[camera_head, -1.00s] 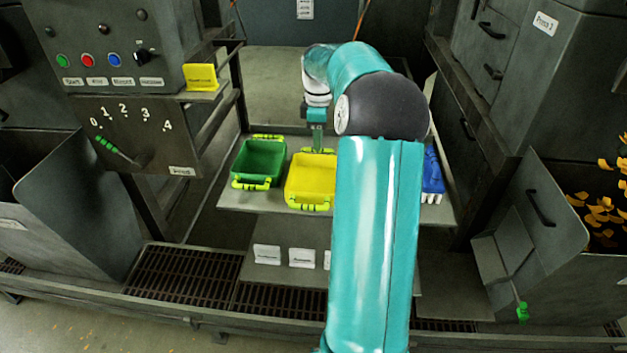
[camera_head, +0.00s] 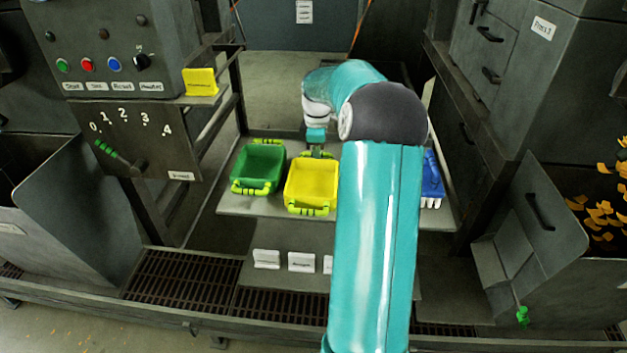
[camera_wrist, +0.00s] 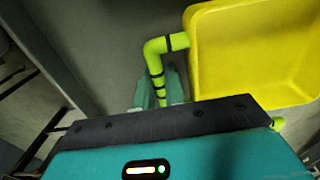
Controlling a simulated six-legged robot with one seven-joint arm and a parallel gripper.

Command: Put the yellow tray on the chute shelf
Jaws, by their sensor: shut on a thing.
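The yellow tray (camera_head: 312,181) rests on a grey shelf (camera_head: 232,203), between a green tray and my arm. It has lime-green handles at its near and far ends. My gripper (camera_head: 318,153) is at its far handle. In the wrist view the fingers (camera_wrist: 158,92) are shut on a lime-green handle (camera_wrist: 157,62), beside the yellow tray wall (camera_wrist: 262,94). My arm hides the shelf right of the yellow tray. No label that I can read marks the chute shelf.
The green tray (camera_head: 258,167) stands close on the left. A blue tray (camera_head: 431,180) is partly hidden behind my arm on the right. Machine cabinets flank the shelf. A lower panel (camera_head: 285,282) carries white labels. An open bin with orange flakes (camera_head: 598,215) is at far right.

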